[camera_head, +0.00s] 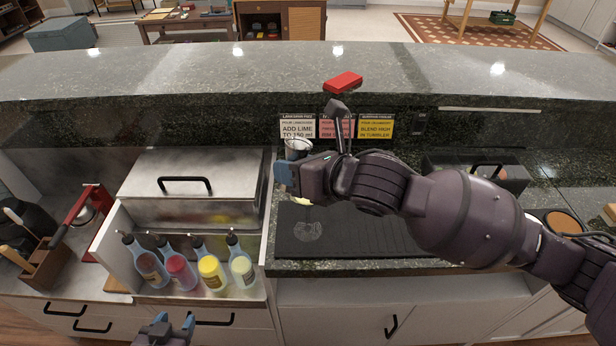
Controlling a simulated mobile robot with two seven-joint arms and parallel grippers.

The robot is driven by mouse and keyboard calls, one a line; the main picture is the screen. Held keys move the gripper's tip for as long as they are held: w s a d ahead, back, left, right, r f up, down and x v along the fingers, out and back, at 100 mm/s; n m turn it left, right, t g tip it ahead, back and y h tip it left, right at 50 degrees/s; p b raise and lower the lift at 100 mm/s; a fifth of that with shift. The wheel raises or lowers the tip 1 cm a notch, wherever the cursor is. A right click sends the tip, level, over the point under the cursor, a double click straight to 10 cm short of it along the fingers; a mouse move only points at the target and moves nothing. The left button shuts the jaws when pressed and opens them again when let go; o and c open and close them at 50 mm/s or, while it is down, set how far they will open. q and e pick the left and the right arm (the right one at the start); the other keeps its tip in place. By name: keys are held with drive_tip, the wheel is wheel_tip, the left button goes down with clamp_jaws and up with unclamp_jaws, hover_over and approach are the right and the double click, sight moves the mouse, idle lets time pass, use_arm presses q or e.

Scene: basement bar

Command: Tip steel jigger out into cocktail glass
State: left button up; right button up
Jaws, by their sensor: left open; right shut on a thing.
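My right gripper (284,174) reaches in from the right and is shut on the steel jigger (298,146). The jigger's bright round rim shows just behind the gripper, held above the black bar mat (370,238). Its contents and exact tilt cannot be told. A clear cocktail glass (307,232) stands on the mat, below and slightly right of the gripper, and is hard to make out. A small pale-yellow piece (302,201) shows between gripper and glass. My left gripper (163,326) is open and empty at the bottom edge, in front of the drawers.
Several squeeze bottles (211,273) stand in a rack left of the mat, before a steel lidded bin (190,188). Recipe cards (376,127) line the back wall. The mat right of the glass is clear.

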sight(299, 145)
drive_tip(key=shift+w+d+f+n+t+h+p, duration=0.15)
drive_tip(key=shift+w+f+n+t+h+p, duration=0.15)
drive_tip(key=shift+n, duration=0.3)
drive_tip(key=shift+w+d+f+n+t+h+p, duration=0.1)
drive_tip(key=shift+d+f+n+t+h+p, duration=0.1)
drive_tip(key=shift+n+t+h+p, duration=0.3)
wheel_tip(299, 145, up, 4)
drive_tip(key=p, duration=0.4)
drive_tip(key=shift+r, duration=0.85)
drive_tip(key=shift+g, duration=0.3)
